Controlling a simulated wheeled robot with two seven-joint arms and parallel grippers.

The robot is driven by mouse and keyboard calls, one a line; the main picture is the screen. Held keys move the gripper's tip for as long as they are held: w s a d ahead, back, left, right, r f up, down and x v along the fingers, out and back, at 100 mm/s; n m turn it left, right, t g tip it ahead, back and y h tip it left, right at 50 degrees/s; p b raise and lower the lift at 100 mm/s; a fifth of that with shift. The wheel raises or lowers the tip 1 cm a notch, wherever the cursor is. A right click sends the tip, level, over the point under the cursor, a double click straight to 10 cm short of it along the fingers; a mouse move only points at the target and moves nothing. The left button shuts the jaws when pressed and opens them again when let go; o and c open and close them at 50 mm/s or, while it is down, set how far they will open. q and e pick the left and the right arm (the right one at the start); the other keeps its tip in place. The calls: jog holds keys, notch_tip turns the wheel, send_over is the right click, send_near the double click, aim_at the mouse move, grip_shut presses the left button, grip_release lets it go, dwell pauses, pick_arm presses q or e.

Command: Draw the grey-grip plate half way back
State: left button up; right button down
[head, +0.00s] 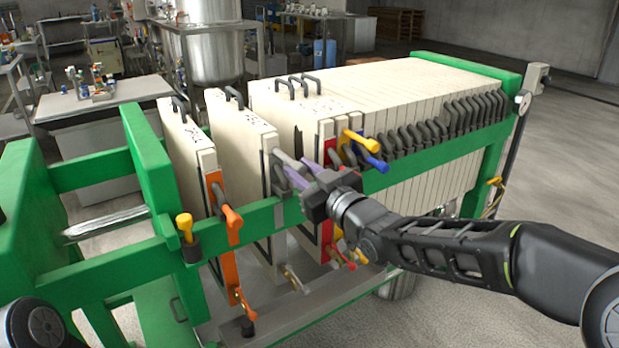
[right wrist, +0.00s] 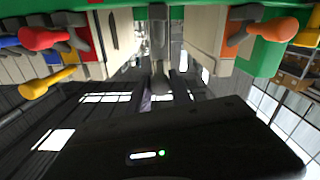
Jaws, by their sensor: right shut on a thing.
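The grey-grip plate (head: 238,128) is a cream slab hanging upright on the green frame, apart from the orange-grip plate on its left and the pack on its right. My right gripper (head: 303,172) reaches in from the right and is shut on its grey side grip (head: 281,180), partly hiding it. In the right wrist view the grey grip (right wrist: 158,48) stands in the upper middle. My left gripper is not in view.
The orange-grip plate (head: 183,148) hangs nearer the green end block (head: 150,165). The plate pack (head: 400,88) is at the right, with yellow (head: 362,141) and blue (head: 371,161) grips close to my gripper. Gaps show on both sides of the grey-grip plate.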

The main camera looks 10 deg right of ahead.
jog(key=c, duration=1.2)
grip_release()
jog(key=shift+d, duration=0.1)
jog(key=shift+o, duration=0.2)
jog(key=v, duration=0.7)
jog(key=shift+s, duration=0.35)
